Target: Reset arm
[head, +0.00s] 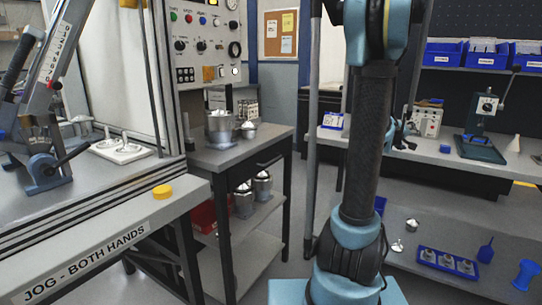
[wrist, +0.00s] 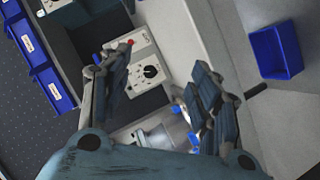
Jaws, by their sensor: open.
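My gripper (wrist: 163,68) is open in the wrist view, its two dark fingers spread apart with nothing held between them. Beyond the fingers is a white instrument box with a black dial (wrist: 150,72), apart from them as far as I can tell. In the head view my gripper (head: 402,135) shows only in part, just right of my arm's dark upright link, near the back bench. My blue and black arm stands upright in the right half of the head view and hides part of that bench.
A back bench (head: 450,158) carries a control box (head: 427,120) and a press (head: 482,130). Blue bins (head: 443,53) stand on the shelf above. A grey side table (head: 235,150) holds metal pots. A workbench with a yellow button (head: 162,191) is at left.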

